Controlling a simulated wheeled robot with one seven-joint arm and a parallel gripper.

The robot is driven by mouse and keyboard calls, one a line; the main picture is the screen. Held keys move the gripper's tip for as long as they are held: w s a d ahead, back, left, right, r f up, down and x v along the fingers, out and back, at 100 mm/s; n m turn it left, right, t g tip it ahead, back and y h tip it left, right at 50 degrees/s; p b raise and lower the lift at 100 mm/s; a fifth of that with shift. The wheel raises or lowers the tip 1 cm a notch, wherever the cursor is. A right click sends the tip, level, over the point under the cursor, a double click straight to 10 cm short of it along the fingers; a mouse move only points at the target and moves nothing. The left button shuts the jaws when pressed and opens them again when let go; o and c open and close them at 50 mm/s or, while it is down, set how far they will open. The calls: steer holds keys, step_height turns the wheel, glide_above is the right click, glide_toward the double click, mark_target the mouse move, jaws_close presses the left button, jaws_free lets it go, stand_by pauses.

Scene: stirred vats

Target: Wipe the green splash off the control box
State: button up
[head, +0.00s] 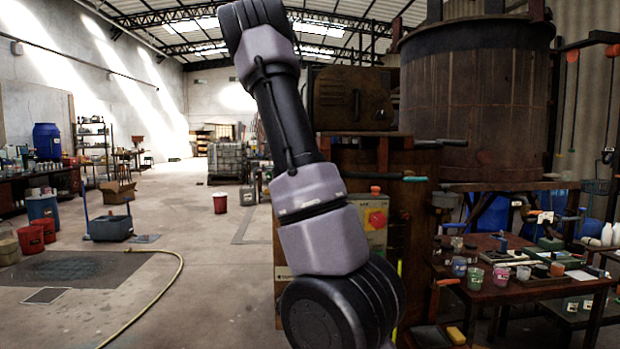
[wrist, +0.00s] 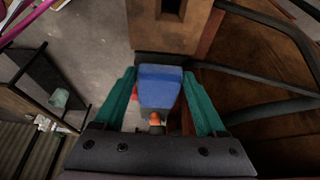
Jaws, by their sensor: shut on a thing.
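My gripper (wrist: 159,76) shows in the wrist view with its two teal fingers on either side of a blue block (wrist: 160,86), shut on it. In the head view my arm hides the gripper. The control box (head: 376,238) is mounted on a wooden stand in the head view, with a red knob on its pale front and an orange cap on top. My arm covers its left part. In the wrist view an orange cap (wrist: 155,119) and a bit of red show close by the blue block.
A large rusty vat (head: 475,95) stands behind on the right. A wooden table (head: 500,292) with cups and small items stands to the right of the stand. A yellow hose (head: 160,290) lies on the floor at left. The floor at left is mostly open.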

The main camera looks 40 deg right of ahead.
steer(key=shift+f, duration=1)
stand_by(0.4)
